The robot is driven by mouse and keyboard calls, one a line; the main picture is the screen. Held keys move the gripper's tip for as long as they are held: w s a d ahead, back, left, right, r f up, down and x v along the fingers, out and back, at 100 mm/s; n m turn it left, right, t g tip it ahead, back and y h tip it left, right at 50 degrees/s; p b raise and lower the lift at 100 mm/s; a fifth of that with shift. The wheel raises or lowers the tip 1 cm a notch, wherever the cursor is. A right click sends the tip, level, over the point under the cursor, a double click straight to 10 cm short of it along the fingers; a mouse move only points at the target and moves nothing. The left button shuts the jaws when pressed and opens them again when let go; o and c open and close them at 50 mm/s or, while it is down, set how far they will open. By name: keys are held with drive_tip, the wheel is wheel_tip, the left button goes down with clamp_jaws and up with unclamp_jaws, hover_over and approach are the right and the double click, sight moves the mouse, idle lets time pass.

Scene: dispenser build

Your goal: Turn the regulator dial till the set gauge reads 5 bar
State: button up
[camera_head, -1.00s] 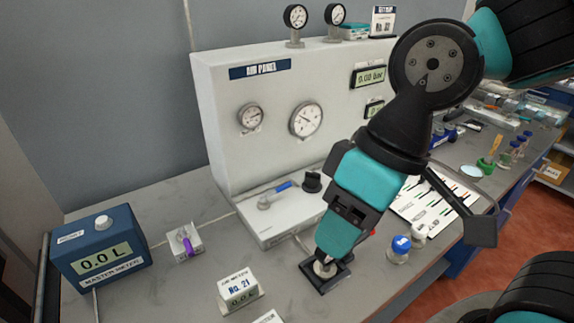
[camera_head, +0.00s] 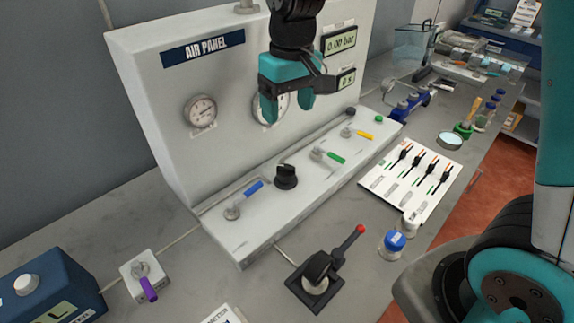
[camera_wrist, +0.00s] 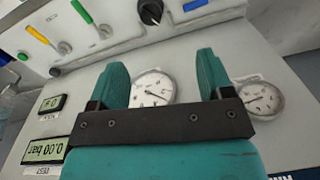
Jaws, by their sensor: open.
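The regulator dial, a black knob (camera_head: 286,177), sits on the white ledge of the air panel between the blue and green levers. It also shows at the top of the wrist view (camera_wrist: 151,11). My gripper (camera_head: 288,112) is open and empty, above and behind the dial, in front of the panel face. In the head view it covers most of the larger round gauge (camera_head: 259,108). In the wrist view that gauge (camera_wrist: 153,88) shows between my fingers. A smaller gauge (camera_head: 201,111) is to its left. I cannot tell which is the set gauge, and their readings are too small to read.
The ledge carries a blue lever (camera_head: 245,199), a green lever (camera_head: 329,156) and a yellow lever (camera_head: 356,133). A black joystick-like lever with a red tip (camera_head: 318,270) stands in front. A display (camera_head: 340,40) reads 0.00 bar. A blue-capped jar (camera_head: 393,245) stands at right.

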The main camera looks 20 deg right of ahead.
sight(286, 166)
drive_tip(key=shift+m+h, duration=0.3)
drive_tip(key=w+f+p, duration=0.1)
drive_tip(key=f, duration=0.5)
drive_tip(key=w+f+p, duration=0.1)
drive_tip(key=f, duration=0.5)
drive_tip(key=w+f+p, duration=0.1)
drive_tip(key=f, duration=0.6)
drive_tip(key=shift+w+d, duration=0.1)
drive_tip(key=shift+d, duration=0.2)
drive_tip(key=shift+c, duration=0.4)
drive_tip(key=c, duration=0.8)
drive_tip(key=shift+c, duration=0.2)
